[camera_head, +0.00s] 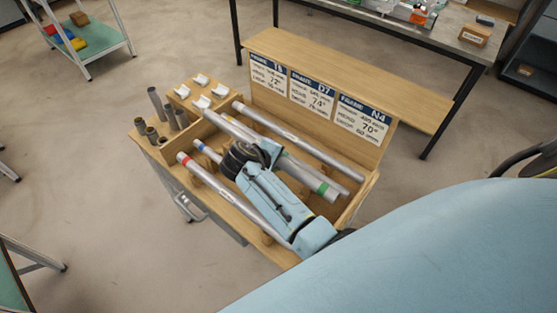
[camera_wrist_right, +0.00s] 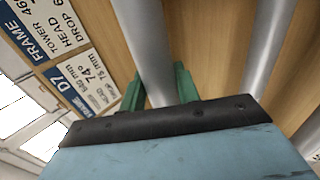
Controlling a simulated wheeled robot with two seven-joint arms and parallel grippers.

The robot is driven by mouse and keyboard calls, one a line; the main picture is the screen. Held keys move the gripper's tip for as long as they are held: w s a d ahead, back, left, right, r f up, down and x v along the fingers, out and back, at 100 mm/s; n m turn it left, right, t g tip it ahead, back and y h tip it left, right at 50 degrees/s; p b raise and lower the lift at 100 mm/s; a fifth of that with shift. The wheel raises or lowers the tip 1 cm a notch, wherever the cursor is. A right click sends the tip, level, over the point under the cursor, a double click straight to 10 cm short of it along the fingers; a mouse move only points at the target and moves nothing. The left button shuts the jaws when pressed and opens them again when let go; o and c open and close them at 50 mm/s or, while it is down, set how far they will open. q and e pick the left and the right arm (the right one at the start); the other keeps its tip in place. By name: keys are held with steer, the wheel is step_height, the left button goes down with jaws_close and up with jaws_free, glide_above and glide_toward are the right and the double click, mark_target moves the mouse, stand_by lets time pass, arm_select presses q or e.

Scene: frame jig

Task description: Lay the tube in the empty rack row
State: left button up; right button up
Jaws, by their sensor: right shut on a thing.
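My right gripper (camera_head: 250,155) is over the middle of the wooden rack (camera_head: 230,205). In the right wrist view its green fingers (camera_wrist_right: 160,90) are shut on a grey tube (camera_wrist_right: 148,45), one on each side. In the head view the held tube (camera_head: 222,124) runs out from the gripper toward the upper left. A tube with a green band (camera_head: 325,190) shows beyond the gripper, roughly in line with it. Other tubes in the rack are a red-banded one (camera_head: 200,172) at the front, a blue-banded one (camera_head: 207,152) and a plain one (camera_head: 300,143) at the back. My arm hides the rack's middle.
A back board with frame cards T8 (camera_head: 268,77), D7 (camera_head: 312,92) and N4 (camera_head: 362,117) stands behind the tubes. White clips (camera_head: 201,80) and upright short tubes (camera_head: 157,103) stand at the rack's left end.

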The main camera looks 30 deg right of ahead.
step_height(320, 180, down, 2)
steer(key=shift+f+b, duration=0.1)
steer(key=shift+b, duration=0.9)
steer(key=shift+f+b, duration=1.2)
steer(key=shift+f, duration=0.8)
steer(key=shift+f, duration=0.15)
steer(key=o, duration=1.1)
steer(key=shift+c, duration=0.2)
steer(key=shift+s, duration=0.1)
steer(key=p+v, duration=0.1)
steer(key=v, duration=1.2)
steer(key=shift+a, duration=0.15)
